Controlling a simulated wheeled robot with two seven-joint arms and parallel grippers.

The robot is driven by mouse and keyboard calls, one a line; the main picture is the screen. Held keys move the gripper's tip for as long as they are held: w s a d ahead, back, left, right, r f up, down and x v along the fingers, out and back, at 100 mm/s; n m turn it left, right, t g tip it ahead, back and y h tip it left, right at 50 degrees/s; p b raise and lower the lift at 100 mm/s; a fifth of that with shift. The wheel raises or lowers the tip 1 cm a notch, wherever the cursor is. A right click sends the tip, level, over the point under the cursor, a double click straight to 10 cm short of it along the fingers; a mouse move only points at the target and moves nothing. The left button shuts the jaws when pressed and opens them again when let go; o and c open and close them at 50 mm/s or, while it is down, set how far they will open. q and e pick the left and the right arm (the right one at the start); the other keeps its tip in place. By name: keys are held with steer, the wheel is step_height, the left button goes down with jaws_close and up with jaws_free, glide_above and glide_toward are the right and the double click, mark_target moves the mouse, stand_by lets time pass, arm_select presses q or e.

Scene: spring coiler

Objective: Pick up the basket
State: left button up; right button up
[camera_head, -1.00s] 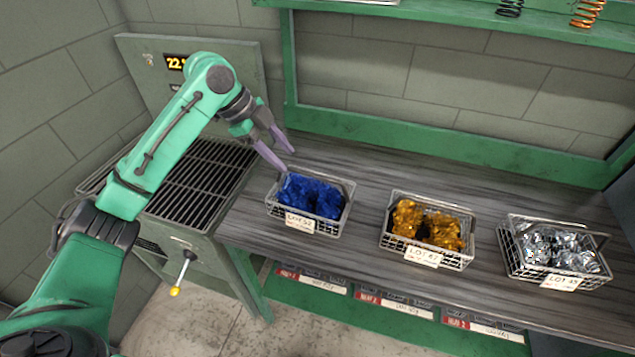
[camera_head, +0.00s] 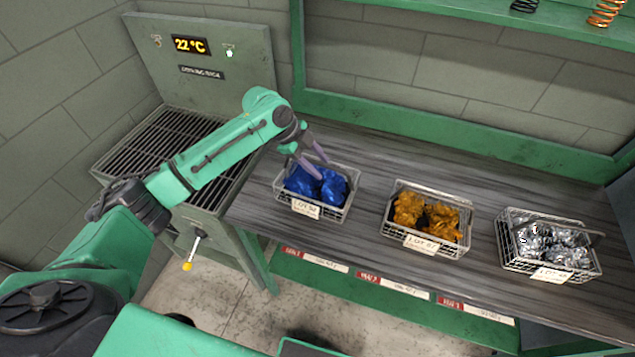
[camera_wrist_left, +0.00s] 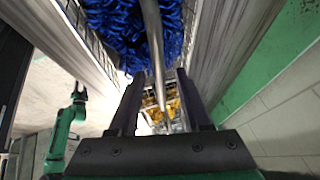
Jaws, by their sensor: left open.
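Three wire baskets stand in a row on the bench. One holds blue pieces (camera_head: 313,187), one gold pieces, one silver pieces. The blue basket (camera_head: 322,216) is at the left, the gold basket (camera_head: 392,235) in the middle, the silver basket (camera_head: 512,262) at the right. My left gripper (camera_head: 323,170) is open over the blue basket, its fingertips close to the blue pieces. In the left wrist view a bare metal bar, apparently the basket's handle (camera_wrist_left: 155,50), runs between the open fingers (camera_wrist_left: 160,84). Contact cannot be told. A small green arm (camera_wrist_left: 66,130), apparently my right, shows there.
A slatted metal rack (camera_head: 160,145) with a temperature panel (camera_head: 205,60) stands left of the bench. A yellow-tipped lever (camera_head: 190,260) sticks out in front of it. A green shelf with springs (camera_head: 606,12) is above. Bare bench (camera_head: 375,175) lies between the baskets.

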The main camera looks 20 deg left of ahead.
arm_select(q)
steer(key=shift+f, duration=0.3)
stand_by(0.5)
jaws_close()
stand_by(1.2)
